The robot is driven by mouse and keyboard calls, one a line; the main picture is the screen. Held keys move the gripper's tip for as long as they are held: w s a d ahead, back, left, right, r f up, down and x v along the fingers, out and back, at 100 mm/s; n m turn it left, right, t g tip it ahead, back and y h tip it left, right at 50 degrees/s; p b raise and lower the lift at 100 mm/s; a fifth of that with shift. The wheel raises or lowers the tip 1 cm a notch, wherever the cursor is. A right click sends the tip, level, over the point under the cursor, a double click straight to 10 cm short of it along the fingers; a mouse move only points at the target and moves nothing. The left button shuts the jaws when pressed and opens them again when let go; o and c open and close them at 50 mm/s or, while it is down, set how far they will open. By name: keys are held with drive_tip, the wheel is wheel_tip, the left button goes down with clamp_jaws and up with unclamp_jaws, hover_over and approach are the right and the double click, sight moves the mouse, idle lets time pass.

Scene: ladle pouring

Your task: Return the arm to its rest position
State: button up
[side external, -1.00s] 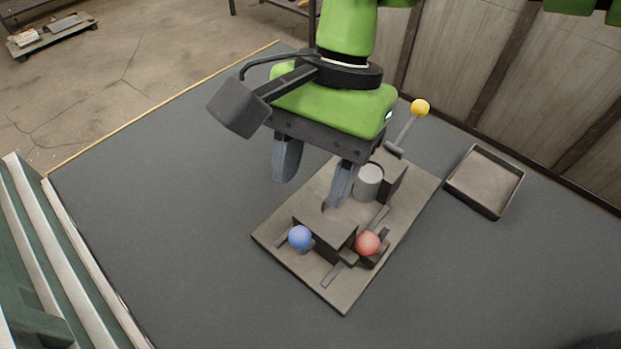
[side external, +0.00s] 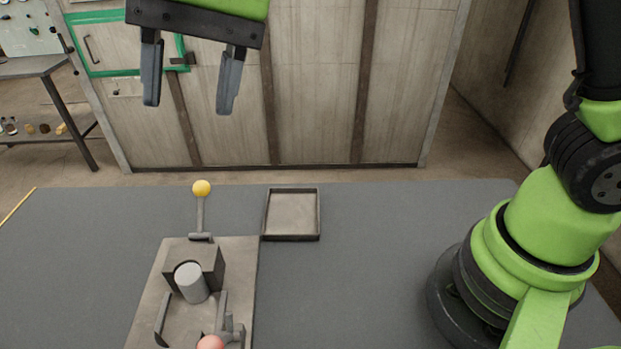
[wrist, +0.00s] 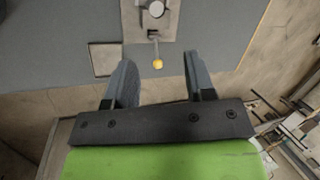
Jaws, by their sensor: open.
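My gripper (side external: 188,109) hangs at the top of the side view, high above the table, with its two fingers wide apart and nothing between them. In the wrist view my gripper (wrist: 160,78) also shows parted, empty fingers. The brown base board (side external: 238,262) lies on the table well below it. On it stand a dark block (side external: 208,257) and a light grey cylinder (side external: 190,284).
A shallow square tray (side external: 292,236) lies right of the board's far end and looks empty. The grey table (side external: 360,250) is bare between the tray and my arm's base. A panelled wall (side external: 318,90) rises behind the table.

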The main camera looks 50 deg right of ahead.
drive_tip(key=s+d+r+t, duration=0.2)
drive_tip(key=s+d, duration=0.1)
drive_tip(key=d, duration=0.3)
drive_tip(key=s+d+r+t, duration=0.2)
drive_tip(key=s+d+r, duration=0.15)
drive_tip(key=d, duration=0.35)
drive_tip(key=s+d+f+n+t+h, duration=0.1)
drive_tip(key=s+d+f+t+h, duration=0.1)
drive_tip(key=s+d, duration=0.4)
wheel_tip(320, 180, down, 2)
drive_tip(key=shift+s+t, duration=0.5)
drive_tip(key=shift+s, duration=0.55)
